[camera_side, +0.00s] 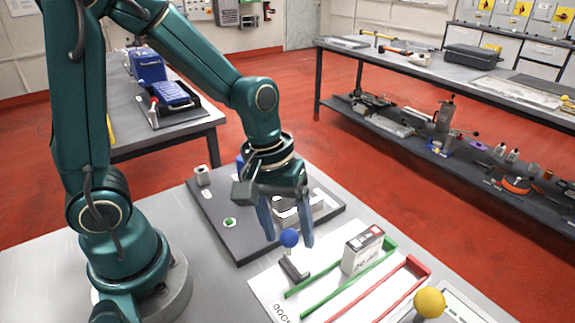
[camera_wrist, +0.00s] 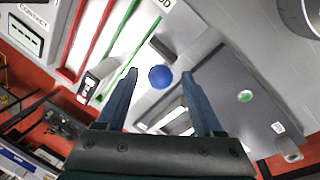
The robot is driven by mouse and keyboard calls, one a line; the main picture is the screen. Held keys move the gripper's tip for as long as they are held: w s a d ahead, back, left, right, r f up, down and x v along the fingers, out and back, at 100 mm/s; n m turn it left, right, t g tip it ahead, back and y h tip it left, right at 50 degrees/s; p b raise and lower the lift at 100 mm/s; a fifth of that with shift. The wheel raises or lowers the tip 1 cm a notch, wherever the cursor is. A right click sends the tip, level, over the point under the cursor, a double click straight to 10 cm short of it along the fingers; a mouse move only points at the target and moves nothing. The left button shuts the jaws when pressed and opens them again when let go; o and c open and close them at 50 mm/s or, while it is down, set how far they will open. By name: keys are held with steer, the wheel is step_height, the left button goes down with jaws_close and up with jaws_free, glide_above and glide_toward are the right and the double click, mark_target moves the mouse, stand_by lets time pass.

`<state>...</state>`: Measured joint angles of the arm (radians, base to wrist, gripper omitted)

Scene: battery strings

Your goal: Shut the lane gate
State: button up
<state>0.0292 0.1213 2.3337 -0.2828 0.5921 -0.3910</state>
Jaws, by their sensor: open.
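My gripper (camera_side: 289,242) points down with its two blue fingers spread. A blue ball knob (camera_side: 289,238) shows between the fingertips, with a gap on each side; it also lies between them in the wrist view (camera_wrist: 160,77). Whether the tips are level with the knob or above it, I cannot tell. Below the knob is a short dark block (camera_side: 295,269) at one end of the green-railed lane (camera_side: 325,273). The knob and block look like the lane gate's handle. A white box (camera_side: 362,251) with a dark and red top stands upright by the green rails.
A red-railed lane (camera_side: 385,290) runs beside the green one on the white board. A yellow ball knob (camera_side: 430,302) stands at the near right. A dark plate (camera_side: 240,248) with a pale fixture and a small green spot lies behind my gripper.

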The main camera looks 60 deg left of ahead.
jaws_close()
stand_by(1.3)
